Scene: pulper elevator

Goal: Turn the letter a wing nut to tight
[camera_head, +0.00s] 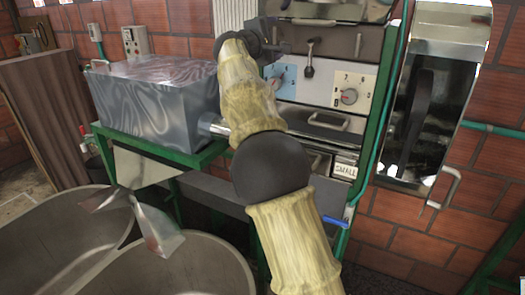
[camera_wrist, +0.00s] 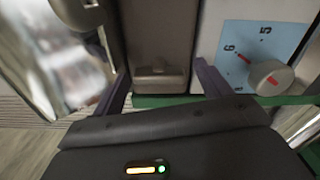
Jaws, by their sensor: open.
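I cannot make out a wing nut marked with the letter a in either view. My gripper (camera_wrist: 163,84) is open in the wrist view, its two dark fingers spread apart. A grey panel with a small raised fitting (camera_wrist: 160,76) shows between and beyond the fingers, and nothing is seen held. In the head view my arm rises in front of the machine, and its end by the upper panel is dark and partly hidden. A dark lever-like handle (camera_head: 309,70) hangs on the machine front just right of it.
A blue dial panel (camera_wrist: 262,48) with a round knob (camera_wrist: 270,77) is right of my gripper. A beige panel with a knob (camera_head: 349,96) is further right. A metal box (camera_head: 150,100) on a green frame stands left. Large metal tubs (camera_head: 130,265) fill the lower left.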

